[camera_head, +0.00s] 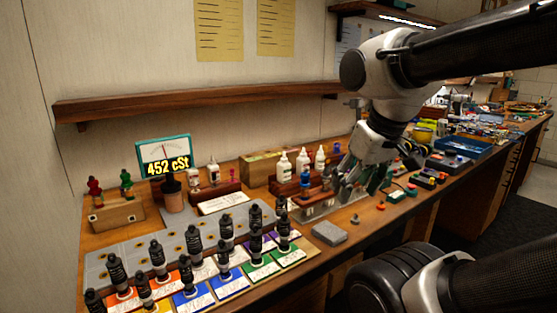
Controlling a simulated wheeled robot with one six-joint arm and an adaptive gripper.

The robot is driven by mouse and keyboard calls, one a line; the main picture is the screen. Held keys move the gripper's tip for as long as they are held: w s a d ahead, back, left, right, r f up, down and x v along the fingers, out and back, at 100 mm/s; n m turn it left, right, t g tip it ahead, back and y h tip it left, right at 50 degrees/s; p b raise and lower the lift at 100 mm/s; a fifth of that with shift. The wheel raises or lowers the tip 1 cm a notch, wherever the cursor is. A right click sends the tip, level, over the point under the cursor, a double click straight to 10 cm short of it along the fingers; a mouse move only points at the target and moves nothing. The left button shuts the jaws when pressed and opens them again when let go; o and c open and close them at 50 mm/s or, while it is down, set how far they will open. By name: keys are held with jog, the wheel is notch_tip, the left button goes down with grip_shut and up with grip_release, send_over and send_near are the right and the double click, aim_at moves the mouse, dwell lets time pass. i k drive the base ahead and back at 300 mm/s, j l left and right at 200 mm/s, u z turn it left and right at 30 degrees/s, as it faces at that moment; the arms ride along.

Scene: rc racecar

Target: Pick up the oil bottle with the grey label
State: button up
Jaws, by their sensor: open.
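Three white bottles stand in a row on a wooden holder at mid-bench: a left one (283,165), a middle one (303,161) and a right one (320,157). Their labels are too small to tell which is grey. Two smaller bottles, one pale (194,178) and one beside it (214,173), stand further left; their labels are also unclear. My gripper (345,188) hangs low over the bench, to the right of and nearer than the white bottles. It is open, with no bottle seen in it. My arm hides part of the bench behind it.
Several dark dampers (226,233) stand on coloured cards at the front left. A meter (164,154) reading "452 cSt" stands at the back. A wooden shelf (200,102) runs above. A grey block (329,233) lies near the front edge. A blue tray (460,147) is at right.

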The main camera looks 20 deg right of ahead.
aim_at(319, 158)
jog(key=l+z, duration=0.15)
jog(key=z, duration=0.65)
jog(key=j+z, duration=0.15)
jog(key=i+l+u, duration=0.2)
jog(key=l, duration=0.2)
jog(key=l+u, duration=0.2)
jog(key=l, duration=0.15)
jog(key=i+l+u, duration=0.2)
jog(key=l+u, duration=0.15)
jog(key=l, duration=0.15)
jog(key=i+l+u, duration=0.2)
jog(key=k+l, duration=0.05)
jog(key=l, duration=0.05)
